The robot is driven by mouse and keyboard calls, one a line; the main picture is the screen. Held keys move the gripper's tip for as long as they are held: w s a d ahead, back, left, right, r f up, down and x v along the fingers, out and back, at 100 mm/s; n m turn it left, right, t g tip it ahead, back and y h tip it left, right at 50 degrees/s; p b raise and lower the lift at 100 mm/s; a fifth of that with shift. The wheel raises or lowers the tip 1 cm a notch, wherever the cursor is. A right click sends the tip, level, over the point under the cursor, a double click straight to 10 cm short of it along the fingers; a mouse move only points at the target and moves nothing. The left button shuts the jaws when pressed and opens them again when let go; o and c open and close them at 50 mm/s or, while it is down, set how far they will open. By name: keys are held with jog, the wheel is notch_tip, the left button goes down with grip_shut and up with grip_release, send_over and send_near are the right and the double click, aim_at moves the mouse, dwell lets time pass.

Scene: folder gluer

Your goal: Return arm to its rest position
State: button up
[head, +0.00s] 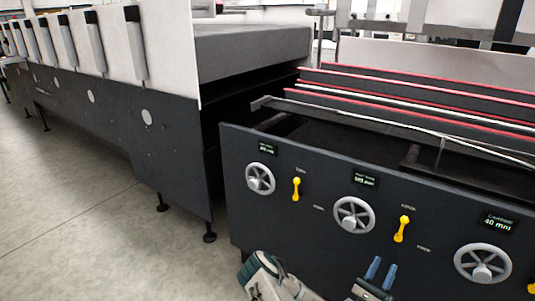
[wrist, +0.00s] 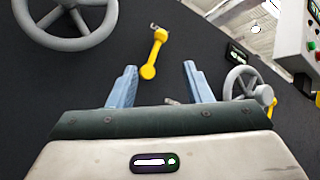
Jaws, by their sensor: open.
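My gripper (head: 381,271) is at the bottom of the head view, in front of the dark machine panel (head: 290,222) and below the middle handwheel. Its two blue fingers are apart with nothing between them. In the wrist view my gripper (wrist: 160,84) also shows open. A yellow lever (wrist: 154,53) lies beyond the fingertips there, apart from them. In the head view this lever (head: 402,229) stands nearly upright, up and right of my gripper. Part of my arm shows at the bottom.
The panel carries handwheels (head: 354,215), (head: 260,179) and (head: 483,263), another yellow lever (head: 296,189) and small displays (head: 365,179). Red-edged rails (head: 420,85) run above it. A long machine (head: 110,110) stands at left. Grey floor (head: 70,205) is clear at lower left.

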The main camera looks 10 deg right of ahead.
jog(key=s+a+r+m+g+y+p, duration=0.2)
jog(key=s+r+m+g+p, duration=0.15)
jog(key=r+m+g, duration=0.4)
jog(key=s+a+r+m+g+y+p, duration=0.2)
jog(key=s+r+m+g+y, duration=0.15)
jog(key=m+g, duration=0.75)
jog(key=s+a+r+m+g+y+p, duration=0.1)
jog(key=s+a+r+m+g+p, duration=0.1)
jog(key=s+r+m+g, duration=0.5)
jog(key=w+a+r+m+t+y+p, duration=0.1)
jog(key=a+r+m+t+y+p, duration=0.2)
jog(key=a+r, duration=0.7)
jog(key=w+a+r+m+t+y+p, duration=0.1)
jog(key=a+r+m+t+y+p, duration=0.2)
jog(key=a+r+t+y+p, duration=0.4)
jog(key=a+r+t+y, duration=0.1)
jog(key=a+r+y, duration=0.1)
jog(key=a, duration=0.2)
jog(key=a+r+t+y, duration=0.1)
jog(key=a+r+y, duration=0.1)
jog(key=a, duration=0.3)
jog(key=shift+w+r+y, duration=0.25)
jog(key=shift+r+y, duration=0.05)
jog(key=shift+y, duration=0.05)
jog(key=shift+m, duration=0.25)
